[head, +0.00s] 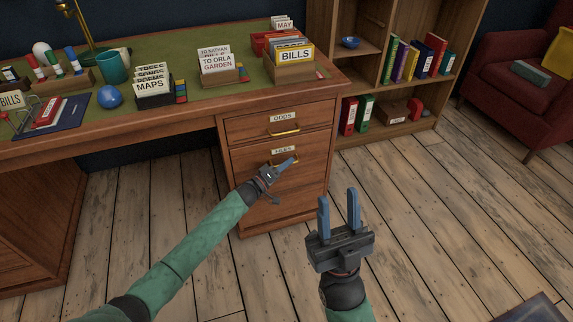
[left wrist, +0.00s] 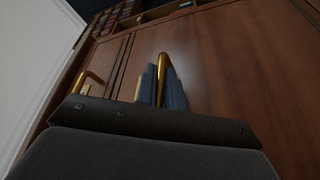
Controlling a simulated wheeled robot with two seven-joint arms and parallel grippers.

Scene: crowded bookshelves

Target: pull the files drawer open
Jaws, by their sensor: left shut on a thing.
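The files drawer (head: 302,190) is the lower drawer of the wooden desk and bears a "FILES" label (head: 284,150). Its front looks flush with the desk. My left gripper (head: 289,162) reaches in from the left and is shut on the drawer's brass handle. In the left wrist view the handle (left wrist: 163,62) stands between the two blue fingers of the left gripper (left wrist: 161,84). The gripper hides part of the handle in the head view. My right gripper (head: 339,212) is open and empty above the floor, right of the drawer.
The "ODDS" drawer (head: 265,127) with its own brass handle is right above and closed. The desk top (head: 205,99) holds card boxes, a mug and a blue ball. A bookshelf (head: 440,95) and red armchair (head: 500,83) stand at the right. Floor before the drawer is clear.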

